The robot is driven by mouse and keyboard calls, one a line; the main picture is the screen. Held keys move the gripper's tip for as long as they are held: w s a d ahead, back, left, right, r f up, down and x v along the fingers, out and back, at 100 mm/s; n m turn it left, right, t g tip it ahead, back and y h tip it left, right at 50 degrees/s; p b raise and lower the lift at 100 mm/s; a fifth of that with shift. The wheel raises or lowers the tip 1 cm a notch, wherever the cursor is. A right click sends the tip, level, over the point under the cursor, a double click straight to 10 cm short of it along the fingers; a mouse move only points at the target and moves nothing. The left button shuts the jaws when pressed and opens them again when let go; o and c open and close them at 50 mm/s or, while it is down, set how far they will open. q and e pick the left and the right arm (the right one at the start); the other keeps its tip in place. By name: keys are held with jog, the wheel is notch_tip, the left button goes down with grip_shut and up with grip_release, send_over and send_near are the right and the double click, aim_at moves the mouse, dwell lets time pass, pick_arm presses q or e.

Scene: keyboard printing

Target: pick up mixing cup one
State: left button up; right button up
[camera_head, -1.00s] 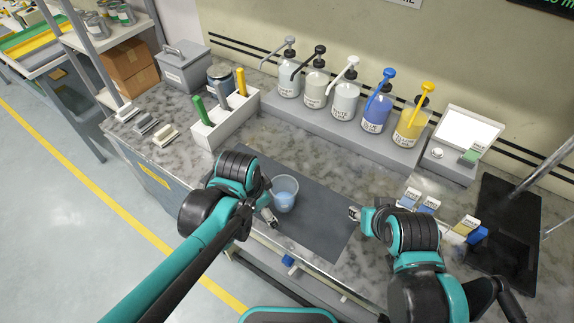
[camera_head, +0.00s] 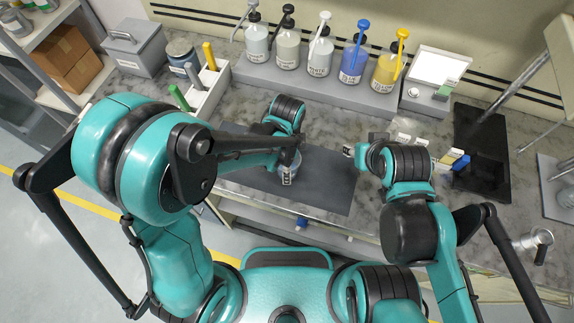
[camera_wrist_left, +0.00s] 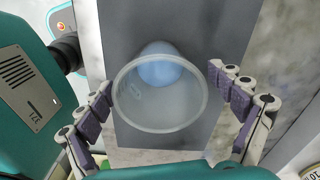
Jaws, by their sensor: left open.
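The mixing cup is a clear, tapered cup with light blue liquid, standing on the dark grey mat (camera_head: 325,190). In the left wrist view the cup (camera_wrist_left: 160,100) is between the spread fingers of my left gripper (camera_wrist_left: 165,105). Both pads look apart from its wall. In the head view the cup (camera_head: 295,160) is mostly hidden behind my left gripper (camera_head: 288,173) and wrist. My right gripper (camera_head: 348,151) is over the right part of the mat, away from the cup. Its fingers are too small to read.
Pump bottles (camera_head: 320,48) stand in a row on a grey riser at the back. A white holder (camera_head: 207,92) with coloured-handled tools is at the back left. A black tray (camera_head: 480,150) is at the right. The front part of the mat is bare.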

pick_arm(q)
notch_tip(320, 180, down, 2)
jog(key=shift+f, duration=0.1)
jog(key=shift+c, duration=0.4)
jog(key=c, duration=1.2)
jog(key=shift+c, duration=0.2)
